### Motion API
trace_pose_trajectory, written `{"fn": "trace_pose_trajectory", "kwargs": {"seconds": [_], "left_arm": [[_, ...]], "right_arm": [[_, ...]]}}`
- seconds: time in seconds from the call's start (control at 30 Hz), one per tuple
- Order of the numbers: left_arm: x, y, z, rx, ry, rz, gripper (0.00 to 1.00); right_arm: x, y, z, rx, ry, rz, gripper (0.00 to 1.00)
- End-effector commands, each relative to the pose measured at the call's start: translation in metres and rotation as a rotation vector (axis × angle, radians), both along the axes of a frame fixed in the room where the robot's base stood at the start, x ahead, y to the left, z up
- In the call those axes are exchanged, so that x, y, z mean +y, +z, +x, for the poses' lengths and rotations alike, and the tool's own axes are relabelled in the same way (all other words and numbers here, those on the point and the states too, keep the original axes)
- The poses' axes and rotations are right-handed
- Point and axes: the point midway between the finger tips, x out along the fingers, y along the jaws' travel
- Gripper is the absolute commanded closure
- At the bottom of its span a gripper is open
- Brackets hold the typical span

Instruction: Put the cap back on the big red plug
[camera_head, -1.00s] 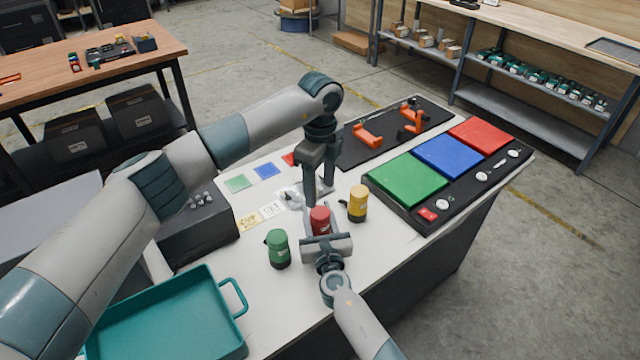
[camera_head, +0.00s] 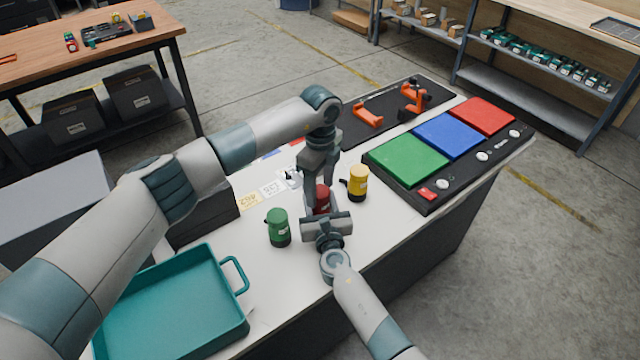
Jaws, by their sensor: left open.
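The red plug (camera_head: 322,200) stands on the white table, partly hidden by both grippers. My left gripper (camera_head: 317,184) points down from above, open, with its fingertips beside and over the top of the red plug. My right gripper (camera_head: 322,206) comes from the front, with its fingers on either side of the red plug; whether they press on it I cannot tell. A green plug (camera_head: 278,228) stands to the left and a yellow plug (camera_head: 357,183) to the right. A small grey-white item (camera_head: 292,179) lies behind the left gripper; I cannot make out a separate cap.
A teal tray (camera_head: 172,305) with a handle sits at the front left. A black unit with green (camera_head: 408,159), blue and red panels stands at the right. A dark mat (camera_head: 385,125) with orange holders lies at the back. White table is free right of the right gripper.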

Motion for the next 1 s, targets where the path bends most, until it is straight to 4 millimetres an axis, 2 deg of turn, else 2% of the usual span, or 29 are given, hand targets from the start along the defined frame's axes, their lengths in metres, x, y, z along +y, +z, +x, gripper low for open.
{"fn": "trace_pose_trajectory", "kwargs": {"seconds": [0.07, 0.23, 0.27, 0.57, 0.67, 1.0], "left_arm": [[-0.0001, 0.0, -0.0001, 0.0, 0.0, 0.0, 0.44], [-0.0002, 0.0001, -0.0001, 0.0, 0.0, 0.0, 0.85], [-0.0002, 0.0001, -0.0001, 0.0, 0.0, 0.0, 0.87], [-0.0002, 0.0004, -0.0002, 0.001, -0.062, 0.001, 0.87], [-0.0003, 0.0008, 0.0001, 0.0, -0.17, 0.0, 0.87], [0.0002, 0.0, -0.0003, 0.001, -0.707, 0.0, 0.87]], "right_arm": [[-0.0001, -0.0017, -0.0005, 0.002, 0.0, 0.0, 1.0], [-0.0002, -0.0017, -0.0004, 0.002, 0.0, 0.0, 1.0], [-0.0002, -0.0017, -0.0004, 0.002, 0.0, 0.0, 1.0], [-0.0004, -0.0017, -0.0002, 0.003, 0.0, -0.001, 1.0], [-0.0005, -0.0017, -0.0002, 0.003, 0.0, -0.001, 1.0], [-0.0006, -0.0017, -0.0001, 0.003, -0.001, -0.001, 1.0]]}}
